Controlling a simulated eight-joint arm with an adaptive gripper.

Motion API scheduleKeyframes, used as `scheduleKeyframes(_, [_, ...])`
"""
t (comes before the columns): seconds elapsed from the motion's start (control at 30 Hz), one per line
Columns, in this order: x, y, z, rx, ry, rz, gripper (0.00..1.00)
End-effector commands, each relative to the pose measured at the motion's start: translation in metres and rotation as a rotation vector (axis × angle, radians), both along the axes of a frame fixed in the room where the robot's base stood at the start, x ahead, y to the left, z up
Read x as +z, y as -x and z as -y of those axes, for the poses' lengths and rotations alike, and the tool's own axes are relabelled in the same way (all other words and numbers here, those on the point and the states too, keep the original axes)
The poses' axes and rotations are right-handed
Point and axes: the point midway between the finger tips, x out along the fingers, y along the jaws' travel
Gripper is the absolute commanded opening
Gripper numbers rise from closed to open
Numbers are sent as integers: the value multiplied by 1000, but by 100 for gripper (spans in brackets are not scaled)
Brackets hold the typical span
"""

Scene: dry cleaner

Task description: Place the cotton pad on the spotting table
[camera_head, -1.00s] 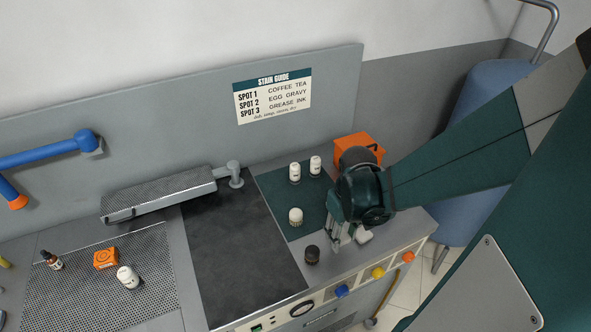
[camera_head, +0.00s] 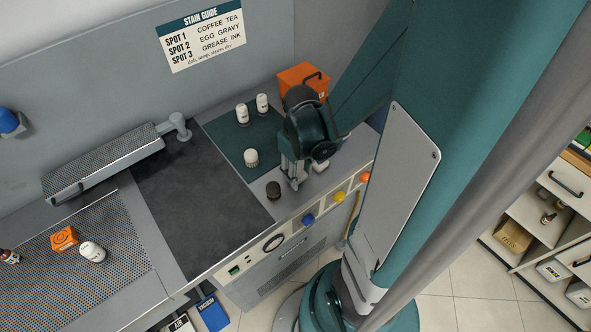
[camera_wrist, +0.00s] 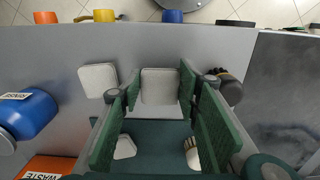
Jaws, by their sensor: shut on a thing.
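My gripper (camera_head: 293,182) is low over the right end of the spotting table (camera_head: 222,262), between the dark green mat and the front edge. In the wrist view its fingers (camera_wrist: 160,86) are shut on a square white cotton pad (camera_wrist: 161,87). The held pad is mostly hidden by the fingers in the head view. A second white pad (camera_wrist: 97,79) lies beside the left finger, and another white piece (camera_wrist: 125,147) shows lower, past the fingers. The table has a dark grey board (camera_head: 195,190) in the middle and a perforated section (camera_head: 112,235) at left.
An orange waste box (camera_head: 298,80) stands behind. A hinged perforated arm (camera_head: 105,163) spans the back.

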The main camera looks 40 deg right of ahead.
Motion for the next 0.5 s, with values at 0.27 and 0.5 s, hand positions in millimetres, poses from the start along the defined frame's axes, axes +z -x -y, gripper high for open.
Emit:
scheduleKeyframes(0.27, [-11,0,0,0,0,0,28])
scheduleKeyframes(0.5, [-11,0,0,0,0,0,28])
